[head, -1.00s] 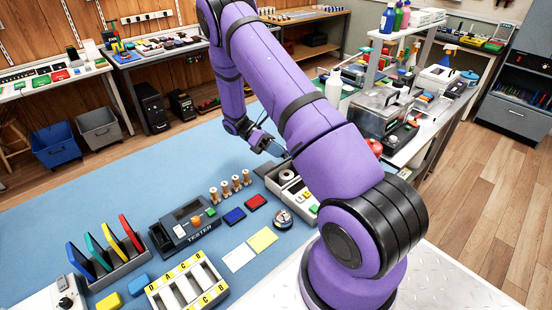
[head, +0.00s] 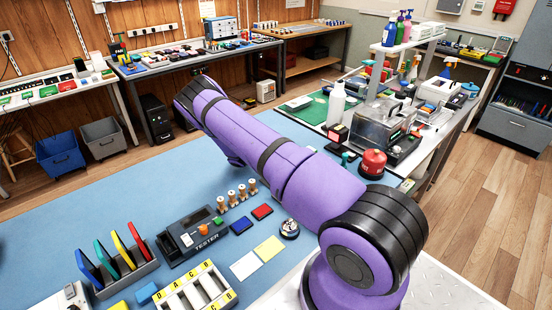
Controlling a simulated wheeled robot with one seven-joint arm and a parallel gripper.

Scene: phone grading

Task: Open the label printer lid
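The label printer is not visible now; my purple arm (head: 290,165) crosses the middle of the head view and covers the place on the blue mat where a grey device with a white roll showed earlier. Whether its lid is open or shut cannot be seen. My gripper is hidden behind my own arm, so its fingers and what they touch cannot be seen.
On the blue mat (head: 120,195) stand a tester (head: 192,236), several wooden spools (head: 237,194), a blue pad (head: 240,225), a red pad (head: 262,212), a lettered tray (head: 232,298) and a rack of coloured plates (head: 125,280).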

